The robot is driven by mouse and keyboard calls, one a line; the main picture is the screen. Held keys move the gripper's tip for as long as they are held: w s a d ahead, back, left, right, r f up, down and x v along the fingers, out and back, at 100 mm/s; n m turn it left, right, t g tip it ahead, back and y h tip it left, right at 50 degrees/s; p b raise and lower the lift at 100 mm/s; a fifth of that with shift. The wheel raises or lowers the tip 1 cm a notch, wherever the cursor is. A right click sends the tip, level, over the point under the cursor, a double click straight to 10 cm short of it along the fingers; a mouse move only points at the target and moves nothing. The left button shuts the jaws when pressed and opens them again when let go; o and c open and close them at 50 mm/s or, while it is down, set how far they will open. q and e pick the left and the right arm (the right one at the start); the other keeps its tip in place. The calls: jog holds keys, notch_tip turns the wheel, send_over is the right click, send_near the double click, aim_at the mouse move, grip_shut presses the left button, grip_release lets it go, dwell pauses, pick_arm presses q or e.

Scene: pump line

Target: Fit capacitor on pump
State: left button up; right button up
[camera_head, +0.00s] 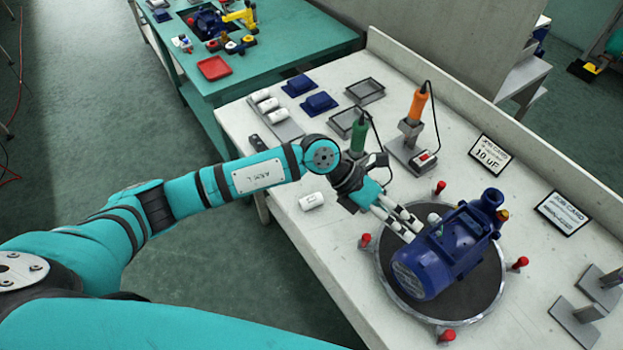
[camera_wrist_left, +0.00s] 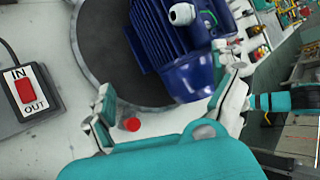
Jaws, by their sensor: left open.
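The blue pump (camera_head: 440,255) lies on a round dark turntable (camera_head: 480,300). It also fills the upper middle of the left wrist view (camera_wrist_left: 175,50). A small white cylinder end (camera_wrist_left: 182,14), which looks like a capacitor, shows on the pump's body; it is a pale spot in the head view (camera_head: 434,218). Another white capacitor (camera_head: 311,201) lies loose on the table, left of the pump. My left gripper (camera_head: 408,222) is open beside the pump, its fingers pointing at it. In the left wrist view (camera_wrist_left: 168,100) its fingers are spread wide with nothing between them. My right gripper is not visible.
Red-knobbed clamps (camera_head: 519,263) ring the turntable. Behind stand a green-handled tool (camera_head: 359,138) and an orange-handled tool (camera_head: 417,105) with cords. A holder with white capacitors (camera_head: 285,128), blue covers (camera_head: 320,103) and a "10 uF" sign (camera_head: 489,155) are farther back. A switch box (camera_wrist_left: 27,92) shows at left.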

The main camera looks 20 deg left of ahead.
pick_arm(q)
jog(key=w+a+f+m+y, duration=0.1)
jog(key=w+a+f+y, duration=0.15)
jog(key=a, duration=0.35)
jog(key=w+a+f+m+y, duration=0.1)
jog(key=a+f+y, duration=0.1)
jog(key=a+y, duration=0.3)
jog(key=y, duration=0.3)
send_over(311, 199)
jog(key=shift+a+r+t, duration=0.1)
jog(key=shift+r+t, duration=0.2)
jog(key=shift+t, duration=0.1)
jog(key=shift+f, duration=0.45)
jog(key=shift+f+b, duration=1.25)
jog(key=shift+f, duration=0.5)
jog(key=shift+f+b, duration=0.35)
jog(key=shift+w, duration=0.1)
jog(key=shift+b, duration=0.3)
jog(key=shift+f, duration=0.15)
jog(key=shift+f+b, duration=0.75)
jog(key=shift+b, duration=0.1)
